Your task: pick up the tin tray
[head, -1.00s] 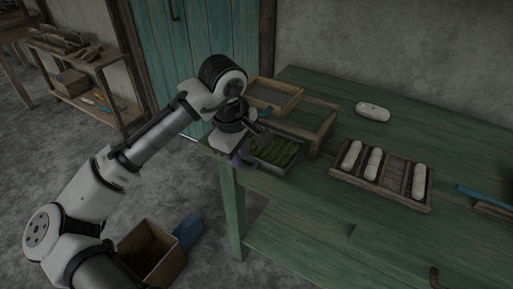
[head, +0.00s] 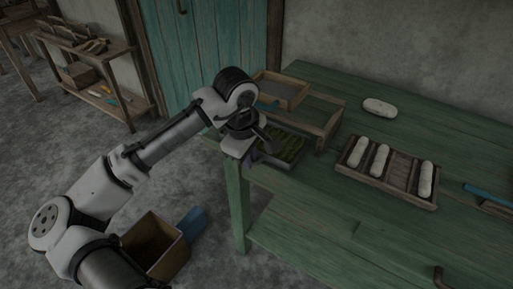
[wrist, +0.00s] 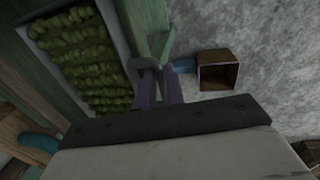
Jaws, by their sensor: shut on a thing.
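The tin tray (head: 290,166) is a shallow grey tray filled with rows of dark green lumps. It sits at the left end of the green table, partly hidden by my arm in the head view. The wrist view shows it at the left, with its pale rim (wrist: 118,45) running down to my fingers. My gripper (wrist: 160,85) has purplish fingers shut on the tray's rim at the side near the table edge. In the head view my gripper (head: 256,156) is at the tray's left side. I cannot tell any gap between tray and table.
A wooden frame stand (head: 325,130) with a shallow wooden box (head: 282,88) stands close behind the tray. A slotted wooden rack (head: 388,188) with white rolls lies to the right. A wooden bin (head: 155,245) stands on the floor below. The table's front middle is clear.

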